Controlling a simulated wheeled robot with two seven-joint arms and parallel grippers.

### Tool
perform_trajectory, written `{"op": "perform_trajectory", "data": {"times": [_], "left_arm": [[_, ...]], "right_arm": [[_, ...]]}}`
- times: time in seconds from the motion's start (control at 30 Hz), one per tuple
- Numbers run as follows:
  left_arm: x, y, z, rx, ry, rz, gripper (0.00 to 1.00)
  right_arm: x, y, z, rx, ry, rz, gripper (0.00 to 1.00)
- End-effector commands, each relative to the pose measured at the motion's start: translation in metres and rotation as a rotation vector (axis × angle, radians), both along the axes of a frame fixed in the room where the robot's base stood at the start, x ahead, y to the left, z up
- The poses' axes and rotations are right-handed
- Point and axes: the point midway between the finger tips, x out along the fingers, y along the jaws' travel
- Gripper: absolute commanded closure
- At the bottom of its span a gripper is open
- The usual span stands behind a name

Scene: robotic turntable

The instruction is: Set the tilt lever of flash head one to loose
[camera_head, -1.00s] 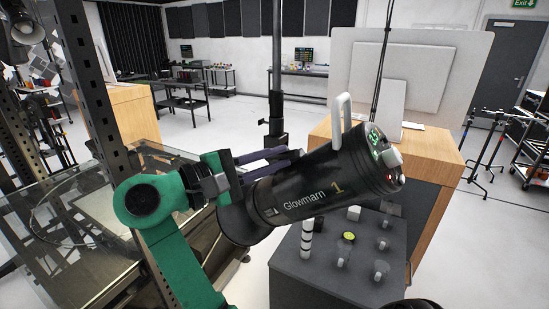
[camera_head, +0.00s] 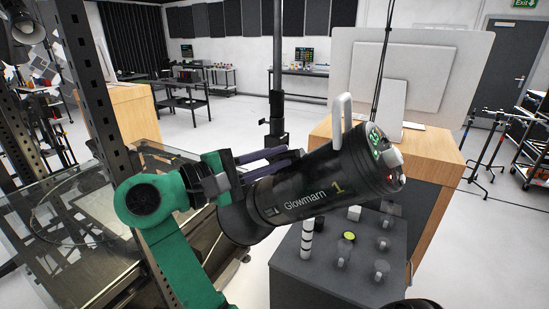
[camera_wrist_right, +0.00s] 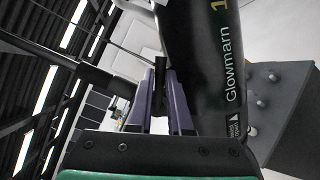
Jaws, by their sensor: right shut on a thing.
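Flash head one (camera_head: 310,190) is a dark cylinder marked "Glowmarn 1", with a white handle on top and a green-lit panel at its right end. It is tilted, its panel end higher. My green right arm ends in a gripper (camera_head: 292,159) with purple fingers, behind the flash head's upper left side. In the right wrist view the gripper (camera_wrist_right: 163,82) is shut on a narrow dark piece (camera_wrist_right: 163,68), which appears to be the tilt lever, beside the flash head's body (camera_wrist_right: 200,70). The head view hides the lever behind the flash head. My left gripper is not in view.
A dark upright stand pole (camera_head: 277,90) rises behind the flash head. A grey box with knobs (camera_head: 340,265) stands below it. A metal upright (camera_head: 95,90) and a glass-topped table (camera_head: 60,235) are on the left. A wooden desk (camera_head: 435,155) is behind right.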

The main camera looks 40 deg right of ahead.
Motion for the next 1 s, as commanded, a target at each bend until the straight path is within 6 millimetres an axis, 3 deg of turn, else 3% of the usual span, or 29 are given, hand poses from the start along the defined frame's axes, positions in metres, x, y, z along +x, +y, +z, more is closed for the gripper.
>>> {"op": "perform_trajectory", "data": {"times": [0.27, 0.47, 0.67, 0.7, 0.77, 1.0], "left_arm": [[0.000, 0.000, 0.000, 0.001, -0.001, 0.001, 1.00], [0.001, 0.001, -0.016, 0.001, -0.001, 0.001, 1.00], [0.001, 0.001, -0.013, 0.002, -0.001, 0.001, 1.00], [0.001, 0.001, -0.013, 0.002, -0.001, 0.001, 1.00], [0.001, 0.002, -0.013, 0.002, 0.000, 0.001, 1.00], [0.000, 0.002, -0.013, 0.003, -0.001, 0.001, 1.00]], "right_arm": [[0.000, 0.000, 0.001, -0.004, -0.002, 0.000, 1.00], [-0.002, -0.001, -0.007, 0.021, -0.122, 0.002, 1.00], [-0.002, -0.001, -0.004, 0.023, -0.125, 0.002, 1.00], [-0.002, -0.001, -0.004, 0.023, -0.125, 0.002, 0.79], [-0.002, -0.001, -0.004, 0.022, -0.124, 0.001, 0.56], [-0.002, -0.001, -0.004, 0.024, -0.123, 0.000, 0.52]]}}
